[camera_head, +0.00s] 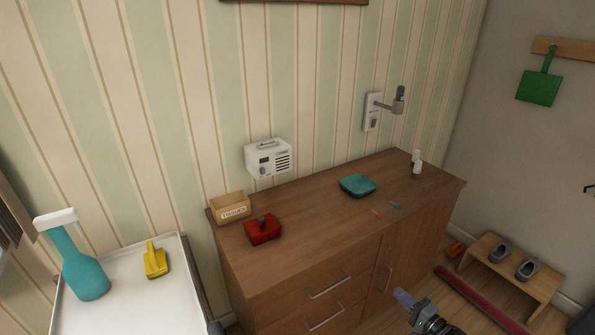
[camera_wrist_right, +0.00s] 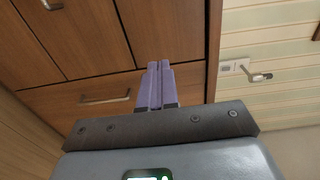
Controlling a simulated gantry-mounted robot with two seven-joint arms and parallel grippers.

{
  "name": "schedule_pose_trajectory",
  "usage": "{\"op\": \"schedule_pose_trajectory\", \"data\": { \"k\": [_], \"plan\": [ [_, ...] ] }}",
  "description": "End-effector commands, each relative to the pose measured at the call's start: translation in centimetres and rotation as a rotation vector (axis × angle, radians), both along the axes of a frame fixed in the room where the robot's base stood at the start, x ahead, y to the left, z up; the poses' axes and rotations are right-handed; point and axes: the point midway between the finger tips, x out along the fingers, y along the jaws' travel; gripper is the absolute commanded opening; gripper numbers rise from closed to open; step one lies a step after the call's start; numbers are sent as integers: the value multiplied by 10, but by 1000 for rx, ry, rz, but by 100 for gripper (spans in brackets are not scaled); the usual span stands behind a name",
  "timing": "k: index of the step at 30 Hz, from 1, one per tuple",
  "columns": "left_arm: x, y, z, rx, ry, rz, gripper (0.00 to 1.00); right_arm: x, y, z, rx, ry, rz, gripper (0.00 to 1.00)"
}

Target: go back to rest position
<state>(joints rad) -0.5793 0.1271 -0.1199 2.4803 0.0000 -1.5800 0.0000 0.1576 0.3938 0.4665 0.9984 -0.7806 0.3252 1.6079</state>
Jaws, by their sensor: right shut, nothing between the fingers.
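My right gripper (camera_head: 404,298) is at the bottom of the head view, in front of the wooden cabinet (camera_head: 315,208). In the right wrist view, its two purple fingers (camera_wrist_right: 155,86) are together with nothing between them. They point toward the cabinet's drawer and door fronts (camera_wrist_right: 90,50), which look closed. I cannot tell from the pictures whether the fingers touch the wood. My left gripper is not in view.
On the cabinet top are a tissue box (camera_head: 230,207), a red object (camera_head: 262,229), a teal dish (camera_head: 357,185) and a white figure (camera_head: 417,162). A low bench (camera_head: 510,272) stands right.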

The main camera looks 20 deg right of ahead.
Motion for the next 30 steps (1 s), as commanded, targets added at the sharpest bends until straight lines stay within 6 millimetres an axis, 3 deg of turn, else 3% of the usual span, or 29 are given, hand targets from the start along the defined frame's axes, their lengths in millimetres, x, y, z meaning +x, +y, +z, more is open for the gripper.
{"op": "schedule_pose_trajectory", "data": {
  "k": [4,7,12,16,20,24,30],
  "plan": [
    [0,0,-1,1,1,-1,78,-32,17,-47,16,80,18,0],
    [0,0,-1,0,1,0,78,-61,48,-76,13,129,65,0],
    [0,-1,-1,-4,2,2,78,-111,131,-108,-94,223,166,0],
    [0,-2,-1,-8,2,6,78,-144,193,-116,-312,308,234,0],
    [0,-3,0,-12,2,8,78,-174,247,-100,-582,379,296,0],
    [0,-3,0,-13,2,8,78,-204,284,-57,-866,461,367,0],
    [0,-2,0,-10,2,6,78,-239,298,10,-1162,566,512,0]
  ]
}}
